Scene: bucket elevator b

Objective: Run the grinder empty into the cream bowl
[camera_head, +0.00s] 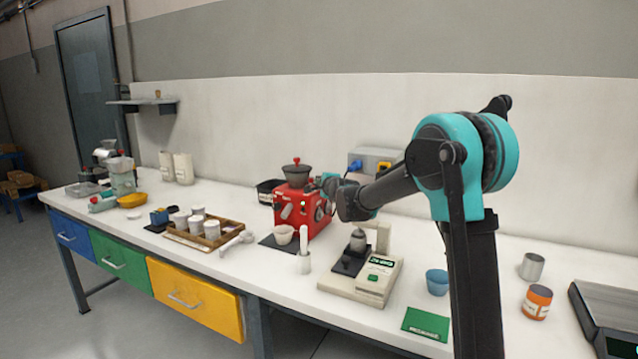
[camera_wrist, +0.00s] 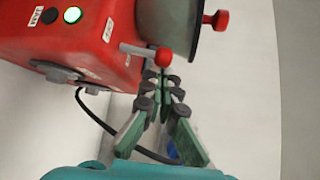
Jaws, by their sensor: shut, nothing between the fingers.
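The red grinder (camera_head: 303,211) stands on the bench with a dark hopper (camera_head: 297,173) on top. The cream bowl (camera_head: 283,235) sits on a dark mat at the grinder's front left. In the wrist view, the grinder's red body (camera_wrist: 75,45) shows a lit green button (camera_wrist: 72,14), a dark button (camera_wrist: 49,15) and a short lever with a red ball (camera_wrist: 163,57). My gripper (camera_wrist: 162,72) is shut and empty, its tips close to that ball; I cannot tell whether they touch. It also shows beside the grinder's upper right in the head view (camera_head: 325,183). The hopper's inside is hidden.
A scale (camera_head: 360,285) with a metal piece on it stands to the right of the grinder, with a white upright holder (camera_head: 304,262) beside it. A wooden tray of white cups (camera_head: 203,235) is on the left. A blue cup (camera_head: 437,282) and green card (camera_head: 426,325) lie to the right.

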